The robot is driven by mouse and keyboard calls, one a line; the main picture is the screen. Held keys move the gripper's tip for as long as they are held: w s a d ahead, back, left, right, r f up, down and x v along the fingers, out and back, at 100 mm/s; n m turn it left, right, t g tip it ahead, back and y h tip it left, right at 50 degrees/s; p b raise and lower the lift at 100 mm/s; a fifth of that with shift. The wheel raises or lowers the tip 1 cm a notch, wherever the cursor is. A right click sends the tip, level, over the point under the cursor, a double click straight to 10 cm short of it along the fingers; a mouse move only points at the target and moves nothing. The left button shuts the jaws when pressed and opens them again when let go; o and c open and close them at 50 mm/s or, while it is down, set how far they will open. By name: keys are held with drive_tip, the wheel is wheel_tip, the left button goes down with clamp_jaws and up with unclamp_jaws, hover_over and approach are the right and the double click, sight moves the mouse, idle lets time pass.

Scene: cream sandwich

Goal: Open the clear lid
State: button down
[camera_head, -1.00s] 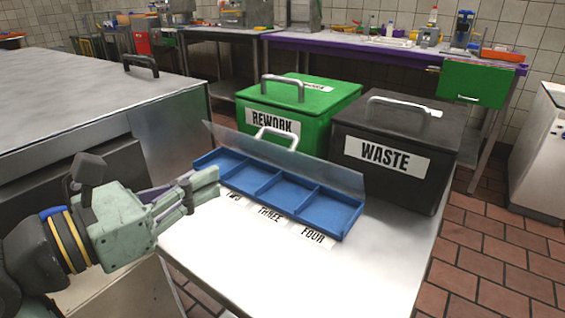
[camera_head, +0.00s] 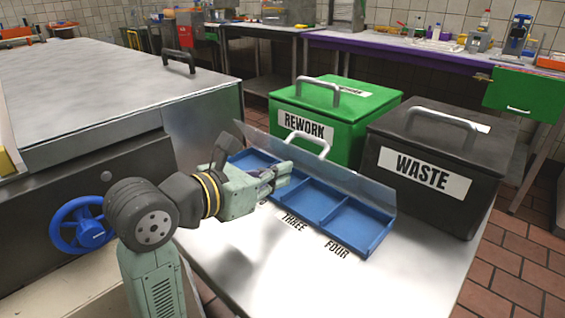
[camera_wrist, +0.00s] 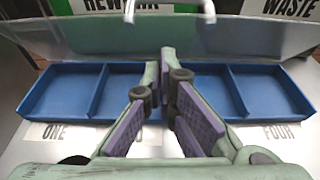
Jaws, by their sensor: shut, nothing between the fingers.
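The clear lid (camera_head: 350,178) is a see-through panel standing raised and tilted along the back edge of the blue tray (camera_head: 378,240). Its pale handle (camera_head: 307,140) sticks up at the lid's upper edge. In the wrist view the lid (camera_wrist: 85,42) spans the width behind the tray (camera_wrist: 68,92). My gripper (camera_head: 283,174) is shut and empty. It reaches over the tray's left-middle part, in front of the lid and below the handle. The wrist view shows the fingertips (camera_wrist: 159,68) close together before the lid; contact with it cannot be told. My gripper hides the middle compartments there.
A green REWORK bin (camera_head: 348,115) and a black WASTE bin (camera_head: 440,150) stand close behind the lid. A large metal unit (camera_head: 90,75) with a black handle is at the left. The table front (camera_head: 400,285) is clear.

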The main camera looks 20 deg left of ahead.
sight(293, 147)
drive_tip(key=shift+w+d+r, duration=0.25)
drive_tip(key=shift+w+r, duration=0.15)
drive_tip(key=shift+w, duration=0.25)
drive_tip(key=shift+r, duration=0.1)
drive_tip(key=shift+w+d+r+b, duration=0.25)
drive_tip(key=shift+w+r, duration=0.45)
drive_tip(key=shift+w, duration=0.05)
drive_tip(key=shift+w+d+r+b, duration=0.25)
drive_tip(key=shift+w+r, duration=0.45)
